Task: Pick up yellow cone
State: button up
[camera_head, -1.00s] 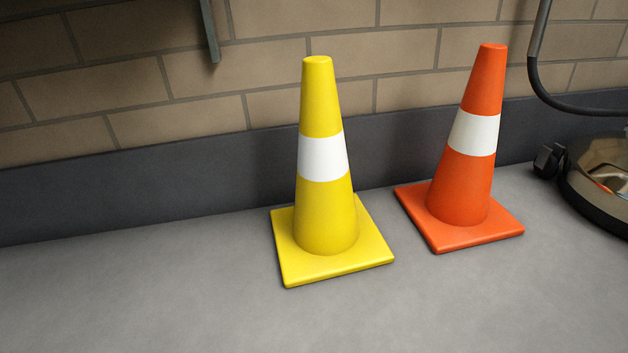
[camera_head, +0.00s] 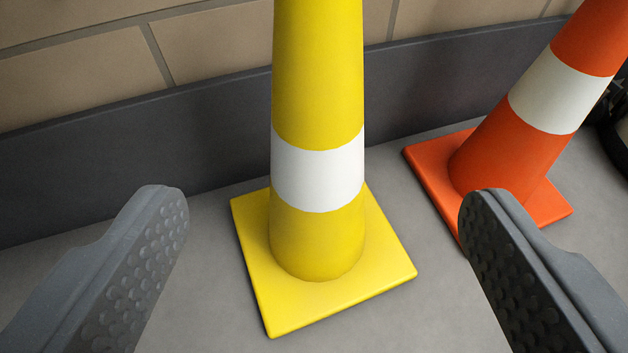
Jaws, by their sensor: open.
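The yellow cone (camera_head: 318,110) with a white band stands upright on its square yellow base on the grey floor, in the middle of the view. Its top is cut off by the upper edge of the picture. My gripper (camera_head: 325,200) is open and empty, with one dark studded finger at the lower left and one at the lower right. The cone shows between the two fingers, and neither finger appears to touch it.
An orange cone (camera_head: 500,155) with a white band stands to the right, partly behind my right finger. A dark skirting (camera_head: 130,165) and a brick wall (camera_head: 75,80) run behind the cones. The floor at left is clear.

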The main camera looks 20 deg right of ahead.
aim_at(318, 110)
jog(key=b+x, duration=0.2)
jog(key=x, duration=0.5)
jog(key=shift+w+f, duration=0.15)
jog(key=shift+w, duration=0.05)
jog(key=shift+b+x, duration=1.45)
jog(key=shift+x, duration=0.75)
jog(key=shift+w+d, duration=0.15)
jog(key=shift+w, duration=0.4)
grip_shut()
